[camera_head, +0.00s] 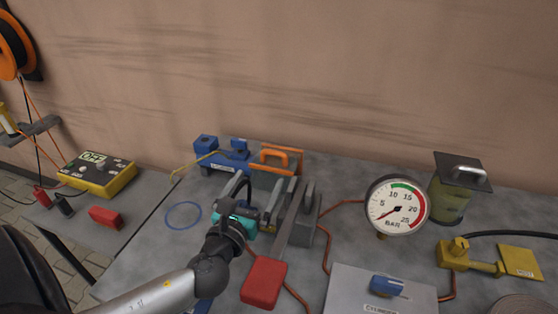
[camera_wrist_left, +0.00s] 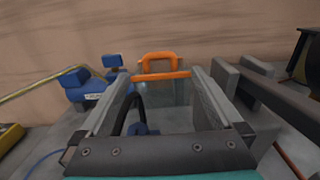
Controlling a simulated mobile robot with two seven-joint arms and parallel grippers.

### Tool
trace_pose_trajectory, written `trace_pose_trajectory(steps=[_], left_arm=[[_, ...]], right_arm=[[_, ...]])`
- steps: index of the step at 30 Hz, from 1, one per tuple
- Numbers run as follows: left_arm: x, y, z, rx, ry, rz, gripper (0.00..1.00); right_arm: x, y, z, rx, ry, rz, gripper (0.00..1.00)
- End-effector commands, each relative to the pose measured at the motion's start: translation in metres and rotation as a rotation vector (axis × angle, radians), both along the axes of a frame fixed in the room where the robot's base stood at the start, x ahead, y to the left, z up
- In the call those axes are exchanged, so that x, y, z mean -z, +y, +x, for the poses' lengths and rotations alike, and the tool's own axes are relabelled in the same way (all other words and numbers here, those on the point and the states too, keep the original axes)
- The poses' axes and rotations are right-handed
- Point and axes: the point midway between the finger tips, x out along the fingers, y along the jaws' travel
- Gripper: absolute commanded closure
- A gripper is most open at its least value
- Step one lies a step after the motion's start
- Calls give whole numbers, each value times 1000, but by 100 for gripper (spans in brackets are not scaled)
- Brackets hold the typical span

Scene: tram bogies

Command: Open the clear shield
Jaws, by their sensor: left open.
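The clear shield (camera_wrist_left: 170,95) is a see-through panel below an orange handle (camera_wrist_left: 158,62), ahead of my left gripper in the left wrist view. In the head view the orange handle (camera_head: 282,153) stands at the back of the bench, beside a blue block device. My left gripper (camera_head: 256,196) is open, its two grey fingers pointing towards the handle. In the left wrist view the handle shows beyond and between the fingertips (camera_wrist_left: 160,78), apparently apart from them. The lower part of the shield is partly hidden by the gripper. My right gripper is not in view.
A long lever with a red grip (camera_head: 264,283) stands just right of my left gripper. A pressure gauge (camera_head: 397,207) and a green-yellow container (camera_head: 450,200) are further right. A yellow box marked OFF (camera_head: 98,178) is at the left. A blue ring (camera_head: 183,215) lies on the bench.

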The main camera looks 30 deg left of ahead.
Motion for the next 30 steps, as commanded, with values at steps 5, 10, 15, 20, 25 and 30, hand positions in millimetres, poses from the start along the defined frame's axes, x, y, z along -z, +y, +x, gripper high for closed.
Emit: trace_pose_trajectory(steps=[5, 10, 15, 20, 25, 30], left_arm=[[8, 1, 2, -1, -1, -2, 0], [7, 4, 15, -2, -3, -1, 0], [7, 9, 38, -1, -4, -1, 0], [7, 15, 60, -3, -3, -1, 0], [8, 21, 84, -2, -3, -2, 0], [8, 27, 108, -4, -3, -3, 0]], right_arm=[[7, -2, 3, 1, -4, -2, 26], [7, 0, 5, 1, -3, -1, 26], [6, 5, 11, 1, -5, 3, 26], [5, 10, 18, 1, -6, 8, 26], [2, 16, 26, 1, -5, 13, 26], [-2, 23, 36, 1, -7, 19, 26]])
